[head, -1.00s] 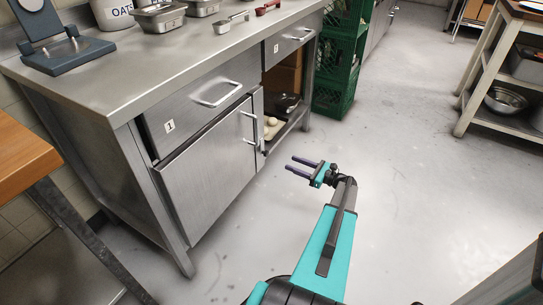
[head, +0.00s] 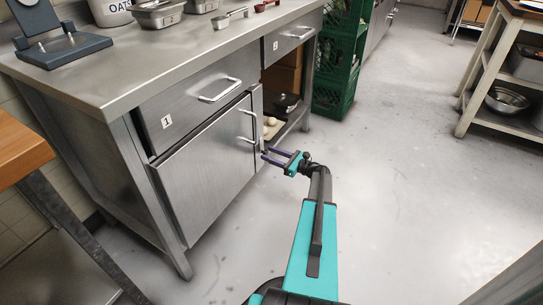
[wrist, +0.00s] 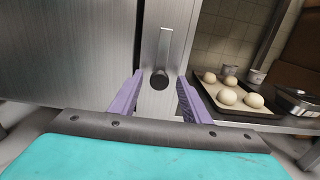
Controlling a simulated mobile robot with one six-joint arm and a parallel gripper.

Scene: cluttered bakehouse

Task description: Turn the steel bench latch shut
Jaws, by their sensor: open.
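The steel bench latch (wrist: 164,50) shows in the wrist view as a flat grey lever with a dark round pivot at its lower end. It points nearly straight up on the steel post (wrist: 182,25) beside the cabinet door (wrist: 65,50). My gripper (wrist: 159,80) is open and empty, its purple fingers to the left and right of the pivot in this view. I cannot tell the remaining distance. In the head view, my gripper (head: 265,156) is by the right edge of the door (head: 208,165), low beside the open shelf. The latch cannot be made out there.
A tray (wrist: 240,111) with several dough balls and a metal tin (wrist: 298,100) sit on the shelf right of the post. A bar handle (head: 248,127) is on the door. Green crates (head: 335,75) stand behind the bench. Floor (head: 400,200) to the right is clear.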

